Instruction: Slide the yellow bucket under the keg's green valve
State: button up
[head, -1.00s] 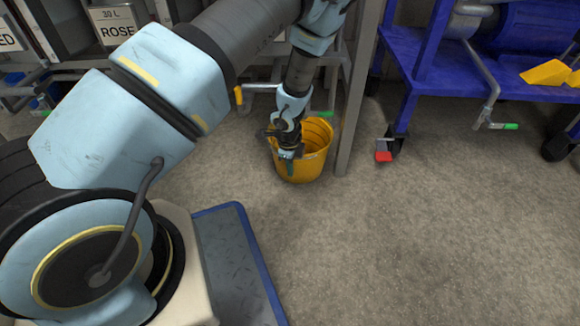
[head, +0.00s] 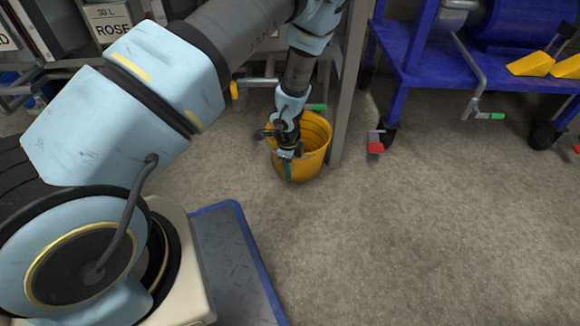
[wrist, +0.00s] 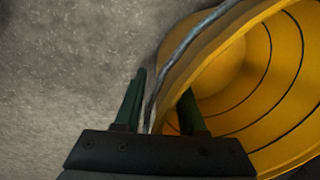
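The yellow bucket (head: 317,160) stands on the floor beside a grey post in the head view. Its rim and inside fill the right of the wrist view (wrist: 250,75). My gripper (head: 288,175) is at the bucket's near left rim. In the wrist view my gripper (wrist: 165,95) has one finger outside the rim and one inside, closed on the bucket wall, with the wire handle between. A green valve handle (head: 318,106) shows just behind the bucket. Another green-handled valve (head: 496,116) ends a bent pipe on the blue stand at right.
The grey post (head: 347,110) stands close to the bucket's right side. A yellow-handled valve (head: 235,91) is left of the bucket. Floor (head: 420,240) in front and right is clear.

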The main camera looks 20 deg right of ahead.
notch_tip(320, 180, up, 11)
jog(key=p, duration=0.6)
jog(key=shift+s+a+p, duration=0.35)
jog(key=shift+s+a, duration=0.1)
jog(key=shift+f, duration=0.1)
